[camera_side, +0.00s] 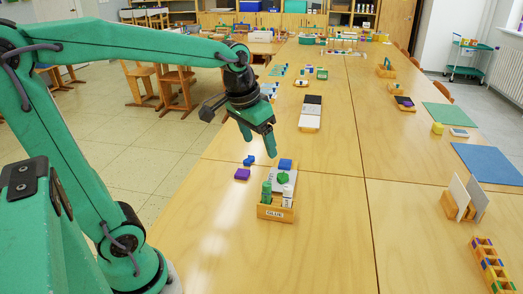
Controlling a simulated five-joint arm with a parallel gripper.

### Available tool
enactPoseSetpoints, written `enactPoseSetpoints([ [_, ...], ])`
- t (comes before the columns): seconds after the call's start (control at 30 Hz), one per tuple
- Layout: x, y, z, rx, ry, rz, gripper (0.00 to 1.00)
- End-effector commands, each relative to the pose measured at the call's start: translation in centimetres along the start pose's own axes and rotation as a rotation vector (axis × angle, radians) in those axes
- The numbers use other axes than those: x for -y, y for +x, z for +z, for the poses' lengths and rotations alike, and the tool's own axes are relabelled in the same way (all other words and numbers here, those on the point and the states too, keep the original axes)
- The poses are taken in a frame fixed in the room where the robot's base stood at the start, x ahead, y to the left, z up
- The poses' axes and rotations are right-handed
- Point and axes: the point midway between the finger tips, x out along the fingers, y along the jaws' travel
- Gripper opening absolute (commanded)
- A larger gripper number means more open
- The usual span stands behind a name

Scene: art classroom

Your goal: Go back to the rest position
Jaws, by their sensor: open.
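My green arm reaches in from the left, bent at the elbow, with my gripper (260,146) pointing down above the table. The gripper's fingers are open, and I see nothing between them. It hangs above and behind a small wooden box (275,212) with a label on its front. The box holds green and white upright pieces. Behind it lie a grey plate (275,172) with a green piece (283,178) on it and a blue block (285,164).
A purple block (242,174) and a blue piece (249,160) lie near the table's left edge. A black and white board (310,113) lies farther back. White panels in a wooden stand (449,206) and a blue mat (490,162) are at right. The table's front middle is clear.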

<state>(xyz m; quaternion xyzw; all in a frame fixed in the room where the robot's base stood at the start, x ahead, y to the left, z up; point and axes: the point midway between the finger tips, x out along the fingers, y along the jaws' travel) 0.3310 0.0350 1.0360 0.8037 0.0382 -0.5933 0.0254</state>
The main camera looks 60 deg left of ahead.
Motion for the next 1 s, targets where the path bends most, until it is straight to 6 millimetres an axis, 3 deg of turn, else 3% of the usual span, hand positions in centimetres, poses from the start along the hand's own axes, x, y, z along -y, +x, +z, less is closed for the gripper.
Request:
enactPoseSetpoints([
  [0.2,-1.2,-1.4,3.9,-0.07,0.031,0.012,0.71],
  [0.5,-2.2,-1.9,8.8,-0.154,0.068,0.03,0.71],
  [0.7,-2.5,-1.7,10.6,-0.187,0.08,0.038,0.71],
  [1.0,-2.6,-1.6,11.0,-0.193,0.083,0.04,0.71],
])
